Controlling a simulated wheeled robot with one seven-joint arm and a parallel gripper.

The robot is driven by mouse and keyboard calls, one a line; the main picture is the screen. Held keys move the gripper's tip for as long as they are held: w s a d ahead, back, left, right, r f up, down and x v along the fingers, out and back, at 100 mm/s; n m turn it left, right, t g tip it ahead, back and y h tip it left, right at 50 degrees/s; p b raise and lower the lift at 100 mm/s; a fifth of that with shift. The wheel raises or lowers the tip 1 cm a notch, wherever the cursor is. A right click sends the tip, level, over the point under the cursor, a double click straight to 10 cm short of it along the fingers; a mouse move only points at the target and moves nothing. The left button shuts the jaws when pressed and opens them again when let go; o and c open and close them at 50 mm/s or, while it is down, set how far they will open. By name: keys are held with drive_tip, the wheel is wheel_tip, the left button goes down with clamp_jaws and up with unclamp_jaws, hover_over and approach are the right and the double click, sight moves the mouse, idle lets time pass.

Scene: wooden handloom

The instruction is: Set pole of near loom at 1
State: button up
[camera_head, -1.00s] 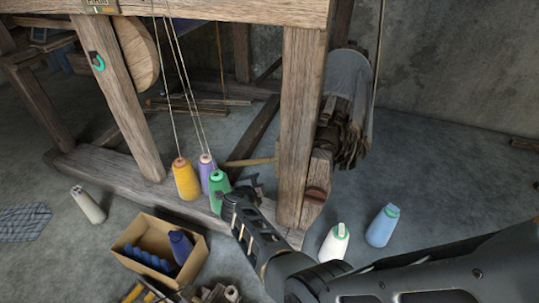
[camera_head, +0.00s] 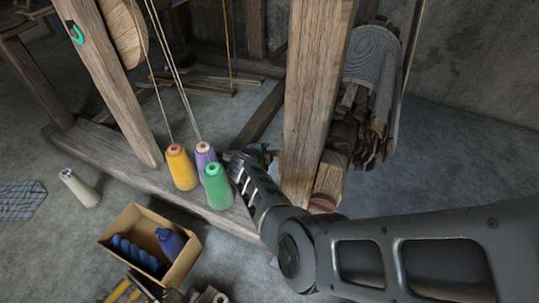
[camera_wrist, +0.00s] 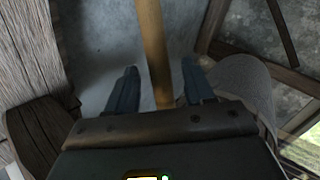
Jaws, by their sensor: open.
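The near loom's wooden frame shows in the head view, with a thick upright post (camera_head: 315,95) at centre and a base beam (camera_head: 105,155). A round wooden pole (camera_wrist: 152,40) runs down the middle of the wrist view, between the two fingers of my gripper (camera_wrist: 157,82). The fingers are apart, one on each side of it, with gaps visible. In the head view, my gripper (camera_head: 250,158) is beside the lower part of the post, partly hidden by its own wrist. The pole cannot be made out there. No number marking is readable.
Yellow (camera_head: 181,168), purple (camera_head: 204,156) and green (camera_head: 217,188) thread cones stand on the base beam, left of my gripper. A cardboard box (camera_head: 178,270) with blue items sits on the floor.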

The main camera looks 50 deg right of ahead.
drive_tip(key=b+x, duration=0.3)
drive_tip(key=x, duration=0.1)
drive_tip(key=shift+a+f, duration=0.1)
drive_tip(key=shift+f, duration=0.15)
drive_tip(key=shift+w+d+f, duration=0.1)
drive_tip(key=shift+d, duration=0.25)
clamp_jaws()
